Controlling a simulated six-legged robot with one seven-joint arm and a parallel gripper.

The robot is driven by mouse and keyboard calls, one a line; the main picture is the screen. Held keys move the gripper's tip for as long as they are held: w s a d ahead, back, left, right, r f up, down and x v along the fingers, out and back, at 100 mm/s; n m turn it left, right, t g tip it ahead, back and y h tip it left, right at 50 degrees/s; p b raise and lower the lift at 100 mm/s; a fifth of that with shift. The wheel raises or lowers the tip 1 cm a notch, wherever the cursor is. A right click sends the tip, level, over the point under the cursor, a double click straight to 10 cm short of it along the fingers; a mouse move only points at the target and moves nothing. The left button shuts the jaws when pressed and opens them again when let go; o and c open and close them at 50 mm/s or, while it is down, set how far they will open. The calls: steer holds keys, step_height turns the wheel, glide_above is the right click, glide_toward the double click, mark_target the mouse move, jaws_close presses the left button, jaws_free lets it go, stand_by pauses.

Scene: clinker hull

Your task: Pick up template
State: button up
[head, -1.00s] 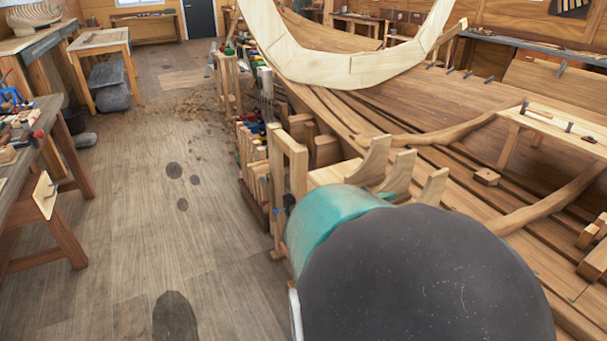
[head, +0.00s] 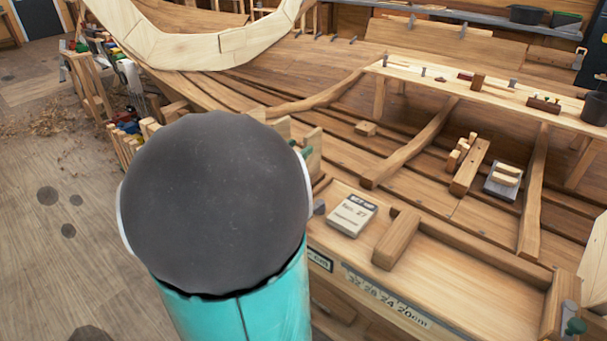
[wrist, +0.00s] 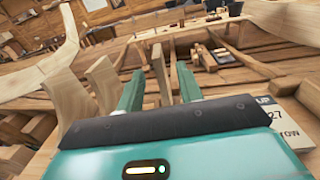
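No piece is marked as the template, and I cannot tell for sure which one it is. A large curved pale wooden piece (head: 190,50), jointed from several parts, stands over the hull at the upper left of the head view. In the wrist view, a curved pale piece (wrist: 62,45) rises at the left. My gripper (wrist: 159,88) shows two green fingers spread apart with no object clearly held between them. Upright pale wooden pieces (wrist: 102,82) stand just left of the fingers. In the head view my arm hides most of the gripper.
A wooden bench tray (head: 455,262) at the lower right holds a printed card (head: 347,214) and a wooden block (head: 396,240). Behind it are hull planks and a plank bench (head: 450,85) with small tools. Open floor (head: 40,230) lies at the left.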

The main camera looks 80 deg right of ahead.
steer(key=x, duration=0.4)
steer(key=shift+d, duration=0.35)
steer(key=shift+r, duration=0.1)
steer(key=shift+c, duration=0.3)
jaws_close()
